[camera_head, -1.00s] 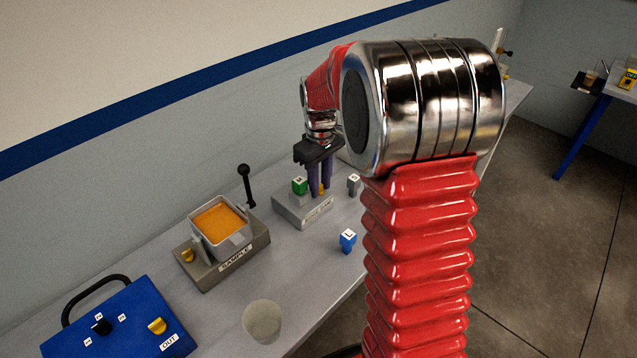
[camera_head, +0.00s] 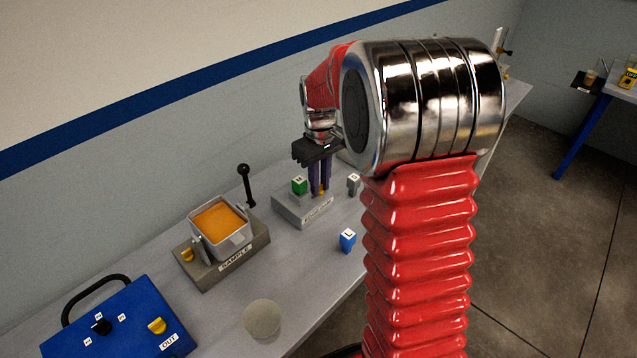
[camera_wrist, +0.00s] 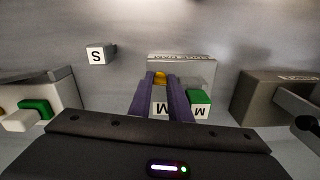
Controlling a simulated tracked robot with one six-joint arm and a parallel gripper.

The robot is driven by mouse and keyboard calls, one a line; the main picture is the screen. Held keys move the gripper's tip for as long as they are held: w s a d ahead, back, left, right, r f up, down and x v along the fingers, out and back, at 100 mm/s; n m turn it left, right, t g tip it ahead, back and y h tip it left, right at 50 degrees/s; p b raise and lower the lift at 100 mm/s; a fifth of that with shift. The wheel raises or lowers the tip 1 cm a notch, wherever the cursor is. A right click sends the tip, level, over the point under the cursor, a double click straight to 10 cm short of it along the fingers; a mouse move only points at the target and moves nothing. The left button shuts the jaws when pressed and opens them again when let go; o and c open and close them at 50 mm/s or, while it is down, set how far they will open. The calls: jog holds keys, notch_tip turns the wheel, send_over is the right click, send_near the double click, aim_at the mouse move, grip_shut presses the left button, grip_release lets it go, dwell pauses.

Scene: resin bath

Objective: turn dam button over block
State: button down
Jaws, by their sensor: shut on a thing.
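The grey dam block (camera_head: 290,208) stands on the bench with lettering on its front face; it also shows in the wrist view (camera_wrist: 196,70). A small yellow button (camera_head: 321,190) sits on it and shows between the purple fingertips in the wrist view (camera_wrist: 160,77). My gripper (camera_head: 319,190) points down over the block and is shut on the button. A pale face marked M (camera_wrist: 160,103) shows between the fingers; I cannot tell what it belongs to. A green piece marked M (camera_head: 299,185) sits on the block just left of my gripper.
A grey piece marked S (camera_head: 353,184) and a blue piece marked L (camera_head: 347,239) stand on the bench nearby. The sample bath (camera_head: 221,228) with orange contents is left, beside a black lever (camera_head: 246,183). A blue box (camera_head: 120,320) stands front left.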

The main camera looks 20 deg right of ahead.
jog(key=m, duration=0.8)
jog(key=shift+m, duration=0.3)
jog(key=m, duration=0.3)
jog(key=shift+m, duration=0.3)
jog(key=m, duration=0.4)
jog(key=c, duration=1.9)
grip_release()
jog(key=shift+r, duration=0.1)
